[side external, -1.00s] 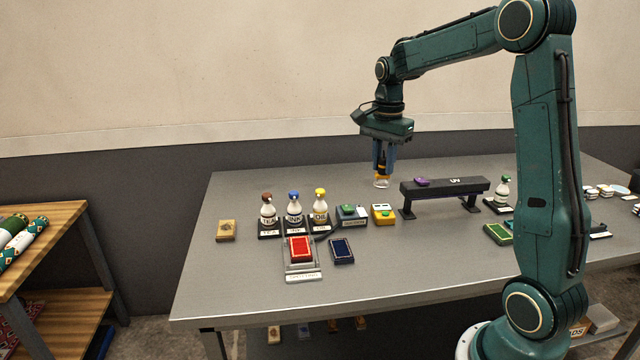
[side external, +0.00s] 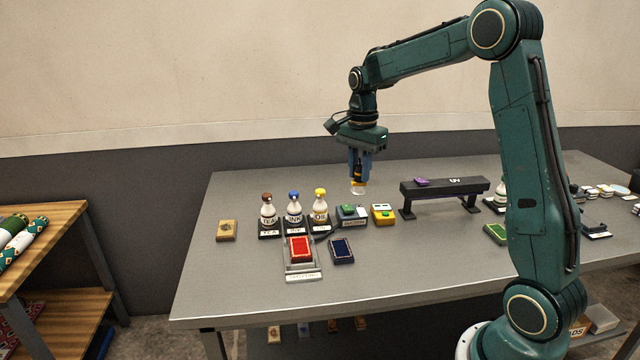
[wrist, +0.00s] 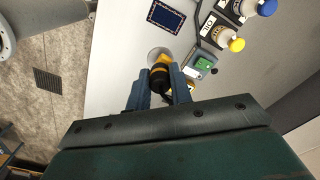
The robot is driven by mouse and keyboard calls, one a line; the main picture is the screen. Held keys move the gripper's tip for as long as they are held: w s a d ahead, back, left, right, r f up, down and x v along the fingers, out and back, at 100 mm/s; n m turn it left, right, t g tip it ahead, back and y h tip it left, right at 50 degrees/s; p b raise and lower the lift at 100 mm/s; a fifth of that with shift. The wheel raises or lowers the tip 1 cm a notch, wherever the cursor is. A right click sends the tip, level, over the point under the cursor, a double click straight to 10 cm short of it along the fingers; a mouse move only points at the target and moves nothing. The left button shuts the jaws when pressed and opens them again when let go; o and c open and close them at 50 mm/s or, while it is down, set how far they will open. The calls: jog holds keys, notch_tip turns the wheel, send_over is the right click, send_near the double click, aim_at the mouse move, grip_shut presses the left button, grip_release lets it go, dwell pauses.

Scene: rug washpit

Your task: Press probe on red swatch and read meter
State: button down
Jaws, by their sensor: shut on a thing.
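My gripper (side external: 360,172) is shut on a black-and-yellow probe (wrist: 160,73), pointing down with a pale round end. It hangs above the table, behind the small devices in the side view. The red swatch (side external: 300,248) lies in a grey holder (side external: 303,269) with a white label at the table's front left, to the left of and nearer than the probe. The swatch is out of the wrist view.
A dark blue swatch (side external: 341,250) lies right of the holder. A black UV bench (side external: 445,188) stands to the right. A tan block (side external: 226,230) lies at left. The front table strip is clear.

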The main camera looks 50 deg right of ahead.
jog(key=w+a+f, duration=0.6)
jog(key=w+a, duration=0.3)
jog(key=a, duration=0.2)
jog(key=shift+w+f, duration=0.25)
jog(key=shift+w, duration=0.05)
jog(key=shift+f, duration=0.1)
jog(key=shift+f, duration=2.9)
jog(key=shift+f, duration=0.55)
jog(key=shift+r, duration=0.1)
notch_tip(320, 180, up, 7)
dwell(0.7)
dwell(0.6)
